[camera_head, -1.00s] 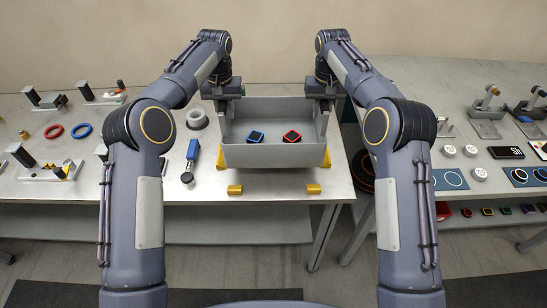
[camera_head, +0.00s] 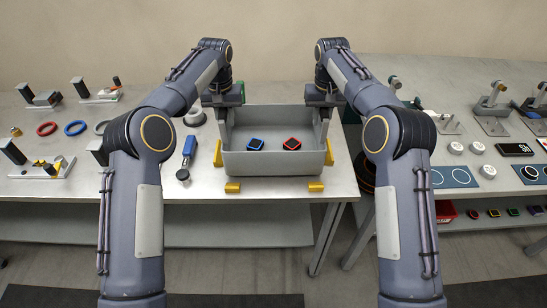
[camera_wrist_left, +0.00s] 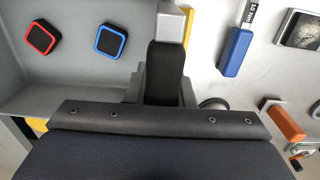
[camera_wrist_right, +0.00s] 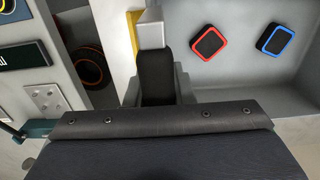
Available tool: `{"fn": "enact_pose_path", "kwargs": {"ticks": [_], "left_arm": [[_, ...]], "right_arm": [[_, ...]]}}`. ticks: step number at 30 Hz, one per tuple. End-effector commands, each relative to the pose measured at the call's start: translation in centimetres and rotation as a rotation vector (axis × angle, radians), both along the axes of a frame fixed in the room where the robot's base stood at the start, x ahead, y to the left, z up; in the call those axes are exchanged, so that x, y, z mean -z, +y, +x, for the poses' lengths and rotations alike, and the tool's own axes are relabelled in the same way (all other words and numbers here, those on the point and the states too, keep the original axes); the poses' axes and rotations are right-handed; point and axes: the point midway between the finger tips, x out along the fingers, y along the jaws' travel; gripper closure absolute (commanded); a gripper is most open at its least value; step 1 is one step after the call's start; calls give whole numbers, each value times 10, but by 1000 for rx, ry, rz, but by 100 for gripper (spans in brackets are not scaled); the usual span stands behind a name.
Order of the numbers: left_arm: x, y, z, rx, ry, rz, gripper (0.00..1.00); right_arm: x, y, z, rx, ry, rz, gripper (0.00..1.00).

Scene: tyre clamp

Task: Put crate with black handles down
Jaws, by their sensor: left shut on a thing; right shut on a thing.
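The grey open crate (camera_head: 273,164) is in the middle of the head view, between my grippers. Its black handles are largely hidden by my grippers. My left gripper (camera_head: 221,99) is shut at the crate's left side, and my right gripper (camera_head: 323,98) is shut at its right side. A blue-rimmed square piece (camera_head: 255,144) and a red-rimmed one (camera_head: 291,144) lie inside. The crate looks level, among yellow corner blocks, two in front (camera_head: 232,187) (camera_head: 315,186) and one at each side. I cannot tell whether its underside touches the table.
A blue-handled tool (camera_head: 188,152) lies on the table (camera_head: 205,205) just left of the crate. Clamp fixtures (camera_head: 40,169) and rings (camera_head: 75,128) lie further left. A second table at right holds white discs (camera_head: 455,148) and more fixtures.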

Motion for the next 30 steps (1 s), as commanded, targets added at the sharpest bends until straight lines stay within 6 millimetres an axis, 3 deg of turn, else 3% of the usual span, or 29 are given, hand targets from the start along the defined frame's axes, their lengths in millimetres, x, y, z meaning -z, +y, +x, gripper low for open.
{"fn": "enact_pose_path", "kwargs": {"ticks": [7, 8, 12, 22, 30], "left_arm": [[13, 0, 1, -1, -8, -2, 100], [14, 0, 0, 0, -1, 0, 74], [13, 0, 0, 0, -1, 0, 56], [10, 0, 0, 0, -2, 0, 56], [-32, -1, 1, -1, -4, -1, 56]], "right_arm": [[13, 0, 1, 1, -8, 2, 100], [14, 0, 0, 0, -1, 0, 74], [13, 0, 0, 0, 0, 0, 56], [13, 0, 0, 0, 0, 0, 56], [13, 0, 0, 0, 0, 0, 56]]}}
